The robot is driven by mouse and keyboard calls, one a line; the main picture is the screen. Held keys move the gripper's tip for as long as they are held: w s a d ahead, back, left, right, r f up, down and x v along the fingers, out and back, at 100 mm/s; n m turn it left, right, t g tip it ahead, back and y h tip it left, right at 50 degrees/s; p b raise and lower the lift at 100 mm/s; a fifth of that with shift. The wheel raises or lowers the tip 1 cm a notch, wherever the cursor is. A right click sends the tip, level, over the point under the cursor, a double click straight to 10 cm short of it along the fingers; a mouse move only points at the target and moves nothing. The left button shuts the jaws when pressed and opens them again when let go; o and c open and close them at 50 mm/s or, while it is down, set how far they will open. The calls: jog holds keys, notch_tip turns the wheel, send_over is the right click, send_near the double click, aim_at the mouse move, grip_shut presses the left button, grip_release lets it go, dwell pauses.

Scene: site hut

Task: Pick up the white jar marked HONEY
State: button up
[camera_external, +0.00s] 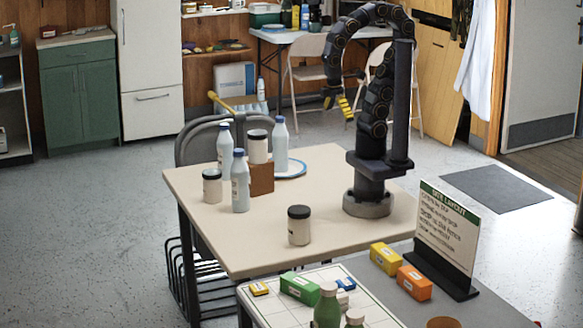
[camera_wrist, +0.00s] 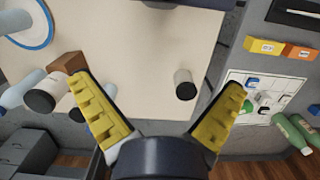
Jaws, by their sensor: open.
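Three white jars with black lids stand on the table (camera_external: 330,170); their markings are too small to read, so I cannot tell which is HONEY. One jar (camera_external: 299,228) stands alone near the front edge. Another jar (camera_external: 257,149) sits on a brown block (camera_external: 261,180). A third jar (camera_external: 212,188) stands at the left. My gripper (camera_external: 336,101) is open and empty, high above the table's far side. In the wrist view the lone jar (camera_wrist: 184,84) shows between the spread yellow fingers (camera_wrist: 157,85); the other jars are at left, one partly behind a finger.
Several white bottles (camera_external: 241,183) stand close around the block and the left jar. A blue-rimmed plate (camera_external: 290,170) lies behind the block. A sign (camera_external: 447,235) and small boxes (camera_external: 384,258) are on the neighbouring surface at right. The table around the lone jar is clear.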

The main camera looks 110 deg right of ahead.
dwell(0.3)
jog(key=w+d+r+n, duration=0.2)
jog(key=w+r+n, duration=0.2)
jog(key=w+r, duration=0.55)
jog(key=n+t+y, duration=0.1)
jog(key=n+t, duration=0.1)
jog(key=n, duration=1)
send_over(213, 171)
notch_tip(213, 171, down, 5)
notch_tip(213, 171, down, 24)
jog(key=shift+f, duration=0.2)
jog(key=shift+w+a+f, duration=0.15)
jog(key=shift+f, duration=1.25)
jog(key=shift+w+a+f, duration=0.1)
jog(key=shift+a+f, duration=0.05)
jog(key=shift+f, duration=1.2)
jog(key=c, duration=1.1)
